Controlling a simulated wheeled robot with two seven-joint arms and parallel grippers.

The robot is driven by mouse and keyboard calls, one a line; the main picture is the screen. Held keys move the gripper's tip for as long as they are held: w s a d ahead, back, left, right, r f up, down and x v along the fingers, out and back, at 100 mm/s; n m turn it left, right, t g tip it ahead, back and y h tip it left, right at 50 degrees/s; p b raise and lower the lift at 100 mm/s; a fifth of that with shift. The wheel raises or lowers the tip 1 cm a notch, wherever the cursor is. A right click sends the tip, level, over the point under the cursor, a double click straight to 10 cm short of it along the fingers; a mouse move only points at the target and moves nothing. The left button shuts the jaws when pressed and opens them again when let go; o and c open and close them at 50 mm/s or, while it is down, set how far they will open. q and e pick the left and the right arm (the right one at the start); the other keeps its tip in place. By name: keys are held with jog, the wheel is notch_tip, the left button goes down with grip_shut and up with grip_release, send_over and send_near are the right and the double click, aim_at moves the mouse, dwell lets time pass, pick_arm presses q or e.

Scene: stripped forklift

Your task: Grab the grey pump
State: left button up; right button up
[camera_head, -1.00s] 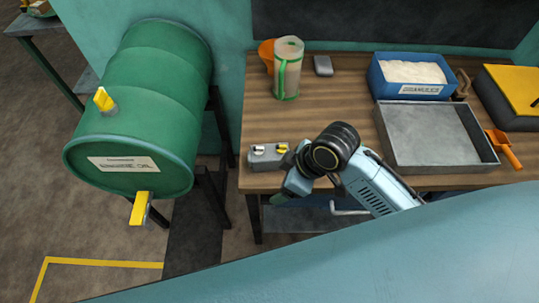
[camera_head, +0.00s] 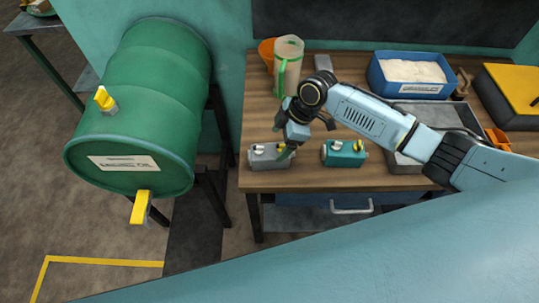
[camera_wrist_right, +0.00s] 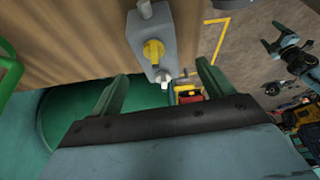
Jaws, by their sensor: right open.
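The grey pump (camera_head: 270,157) is a small grey block with a white and a yellow knob on top. It stands near the front left edge of the wooden table. My right gripper (camera_head: 287,150) is over its right end, pointing down. In the right wrist view the pump (camera_wrist_right: 151,40) shows beyond and above the open, empty fingers (camera_wrist_right: 160,88), with its near end close to the gap between them. I cannot tell whether a finger touches it. At the right of that view a teal and black arm end (camera_wrist_right: 285,45) shows small; its jaws are unclear.
A teal pump (camera_head: 344,154) stands right of the grey one.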

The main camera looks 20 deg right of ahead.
aim_at(270, 150)
jog(key=shift+x, duration=3.6)
jog(key=shift+w, duration=0.15)
grip_shut()
jog(key=shift+w+r, duration=0.1)
jog(key=shift+r, duration=0.1)
